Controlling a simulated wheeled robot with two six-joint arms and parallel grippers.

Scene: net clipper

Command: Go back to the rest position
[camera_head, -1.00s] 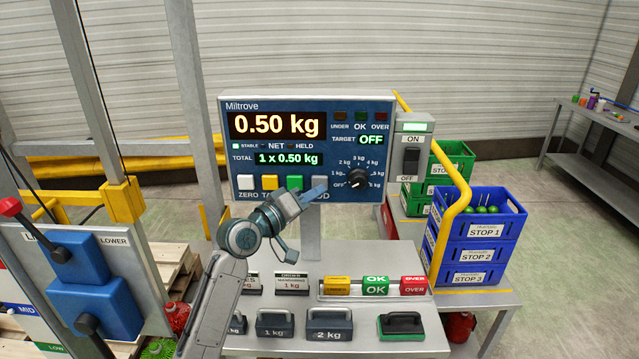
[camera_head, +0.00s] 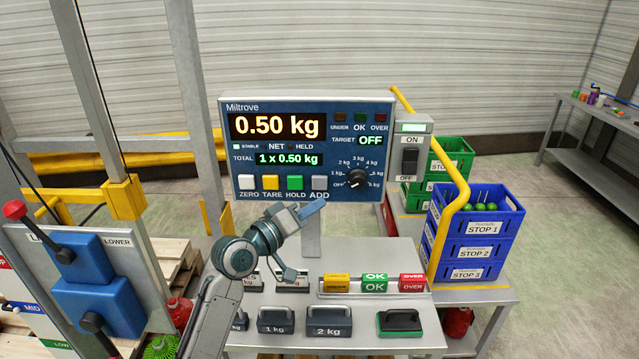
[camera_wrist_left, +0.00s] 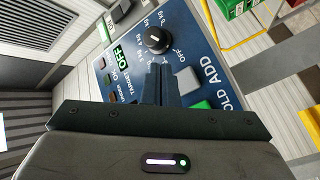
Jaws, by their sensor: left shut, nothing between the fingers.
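My left gripper (camera_head: 311,209) is shut and empty in the head view. It is just below the ADD button (camera_head: 319,184) of the blue scale panel (camera_head: 330,108), apart from the panel as far as I can tell. The panel reads 0.50 kg, with a total of 1 x 0.50 kg and target OFF. In the left wrist view the shut fingers (camera_wrist_left: 160,84) point toward the panel, near the round dial (camera_wrist_left: 157,40) and the grey ADD button (camera_wrist_left: 188,80). My right gripper is not in view.
Weights (camera_head: 329,322), a green-edged block (camera_head: 400,322) and UNDER, OK and OVER blocks (camera_head: 374,283) sit on the bench. Blue stacked crates (camera_head: 478,250) stand at the right beside a yellow rail (camera_head: 455,215). A blue lever unit (camera_head: 98,300) stands at the left.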

